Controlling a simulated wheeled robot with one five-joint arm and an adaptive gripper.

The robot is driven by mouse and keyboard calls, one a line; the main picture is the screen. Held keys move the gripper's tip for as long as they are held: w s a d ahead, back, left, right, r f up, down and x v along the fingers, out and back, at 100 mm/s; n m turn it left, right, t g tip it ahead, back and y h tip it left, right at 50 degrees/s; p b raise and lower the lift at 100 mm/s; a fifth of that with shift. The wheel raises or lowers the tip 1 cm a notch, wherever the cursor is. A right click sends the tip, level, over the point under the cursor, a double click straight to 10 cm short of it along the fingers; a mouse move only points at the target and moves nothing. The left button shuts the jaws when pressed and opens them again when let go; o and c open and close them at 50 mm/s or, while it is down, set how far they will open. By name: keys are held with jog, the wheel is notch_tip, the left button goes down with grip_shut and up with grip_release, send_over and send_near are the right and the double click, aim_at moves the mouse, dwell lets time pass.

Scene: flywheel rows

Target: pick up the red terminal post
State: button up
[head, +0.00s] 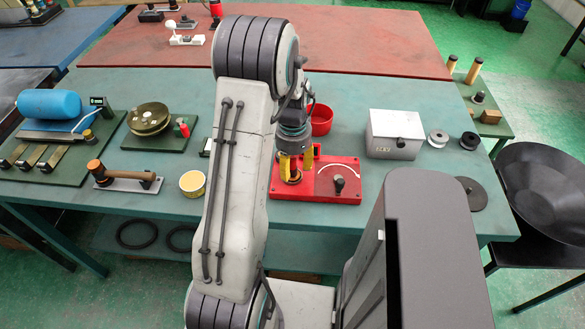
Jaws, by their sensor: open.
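My gripper (296,166), with yellow fingertips, points down over the left part of a red box (325,190). Its fingers are apart, and a round brownish fitting (293,178) on the box shows at the fingertips. Whether the fingers touch it I cannot tell. No red terminal post shows clearly at the gripper; the fingers and arm hide part of the box there. A small red-topped piece (183,127) stands at the right edge of a green board with brass discs; I cannot tell whether it is a terminal post.
A red bowl (321,120) stands behind the red box. A white-grey box (394,134) and two spools (438,138) are to the right. A yellow tin (192,183) and a wooden-handled tool (122,178) lie left. Clear teal tabletop (360,87) extends behind.

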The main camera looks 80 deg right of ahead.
jog(key=shift+o, duration=0.2)
grip_shut()
dwell(0.4)
